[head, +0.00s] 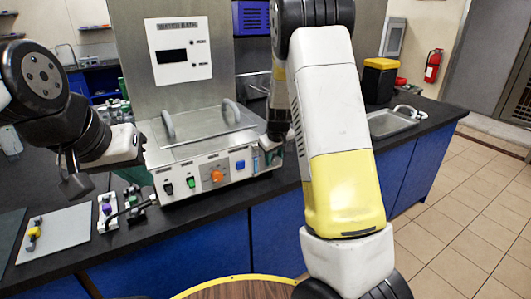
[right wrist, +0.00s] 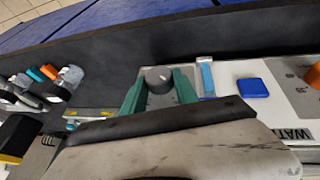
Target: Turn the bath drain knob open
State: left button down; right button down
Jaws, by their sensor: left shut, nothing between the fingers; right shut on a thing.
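The bath drain knob (right wrist: 158,79) is a dark grey round knob with a small pale mark, at the right end of the water bath's front panel. My right gripper (right wrist: 158,88) is shut on it, with one green finger on each side. In the head view the right gripper (head: 271,156) is at the bath's right front corner, and my own arm hides part of that area. The water bath (head: 210,150) is a steel box with two lid handles. My left gripper (head: 76,186) is shut and empty, left of the bath above the counter.
An orange knob (head: 216,176), a blue square button (head: 240,165) and a light blue gauge strip (right wrist: 206,77) sit on the panel beside the drain knob. Small valves (head: 106,209) and a grey plate (head: 55,238) lie at the left. A sink (head: 390,122) is at the right.

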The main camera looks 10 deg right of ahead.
jog(key=shift+d, duration=0.15)
jog(key=shift+d+m+g+y, duration=0.15)
jog(key=shift+g+y, duration=0.1)
jog(key=shift+y, duration=0.35)
jog(key=shift+d+m+g+y, duration=0.15)
jog(key=shift+g+y, duration=0.1)
jog(key=shift+y, duration=0.35)
jog(key=y, duration=0.2)
jog(key=g+y, duration=0.1)
jog(key=m+y, duration=0.1)
jog(key=y, duration=0.1)
jog(key=shift+w+d+f+g+y, duration=0.2)
jog(key=shift+d+g+y, duration=0.05)
jog(key=shift+g+y, duration=0.05)
jog(key=y, duration=0.1)
jog(key=m+y, duration=0.1)
jog(key=y, duration=0.1)
jog(key=g+y, duration=0.1)
jog(key=y, duration=0.1)
jog(key=shift+d+f, duration=0.2)
jog(key=shift+f, duration=0.1)
jog(key=shift+f+m+g+y, duration=0.15)
jog(key=shift+m+y, duration=0.2)
jog(key=shift+y, duration=0.45)
jog(key=shift+f+m+g+y, duration=0.15)
jog(key=shift+m+y, duration=0.2)
jog(key=shift+y, duration=0.45)
jog(key=shift+r, duration=0.1)
